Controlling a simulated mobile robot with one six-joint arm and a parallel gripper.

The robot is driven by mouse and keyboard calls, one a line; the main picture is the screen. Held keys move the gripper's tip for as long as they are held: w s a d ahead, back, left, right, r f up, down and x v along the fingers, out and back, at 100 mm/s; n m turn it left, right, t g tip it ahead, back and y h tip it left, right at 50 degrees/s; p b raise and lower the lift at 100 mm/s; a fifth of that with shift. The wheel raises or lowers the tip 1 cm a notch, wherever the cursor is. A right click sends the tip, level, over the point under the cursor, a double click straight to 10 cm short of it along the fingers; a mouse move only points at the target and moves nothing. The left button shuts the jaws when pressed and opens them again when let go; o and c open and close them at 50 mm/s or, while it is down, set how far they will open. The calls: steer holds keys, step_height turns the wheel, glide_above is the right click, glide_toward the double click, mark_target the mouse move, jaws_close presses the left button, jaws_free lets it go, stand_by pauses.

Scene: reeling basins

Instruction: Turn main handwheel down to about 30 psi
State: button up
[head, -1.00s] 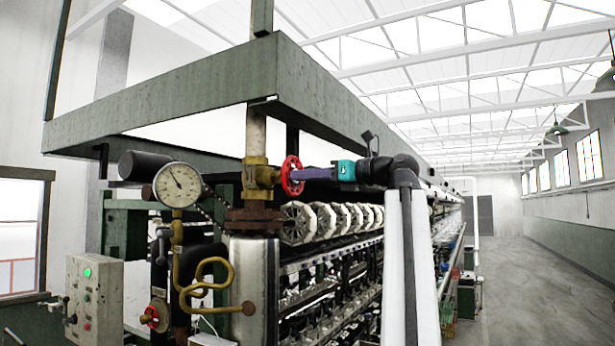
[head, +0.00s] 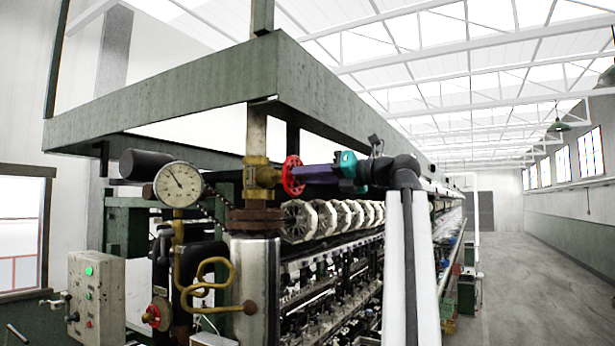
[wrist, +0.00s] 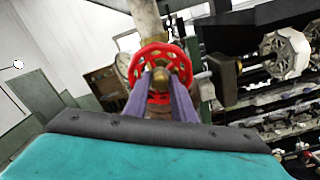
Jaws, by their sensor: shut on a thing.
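The red main handwheel (head: 293,175) sits on the right side of the brass valve (head: 257,176) on the vertical pipe. In the wrist view the handwheel (wrist: 140,62) faces me, with its brass hub between my purple fingers. My gripper (head: 305,174) is shut on the handwheel; in the wrist view my gripper (wrist: 160,80) reaches its middle. The exact finger contact is partly hidden. The round white pressure gauge (head: 178,185) is left of the valve. Its dark needle points to the upper left; the numbers are too small to read.
A second red handwheel (head: 151,316) is low on the left, near curved brass piping (head: 207,283). A grey control box (head: 96,298) with a green button stands at the far left. The green overhead frame (head: 180,110) runs above the valve. The aisle (head: 520,270) on the right is clear.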

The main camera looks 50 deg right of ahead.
steer(key=shift+m, duration=1)
steer(key=o, duration=0.9)
steer(key=shift+c, duration=0.2)
steer(key=shift+c, duration=0.4)
steer(key=c, duration=0.7)
steer(key=o, duration=0.8)
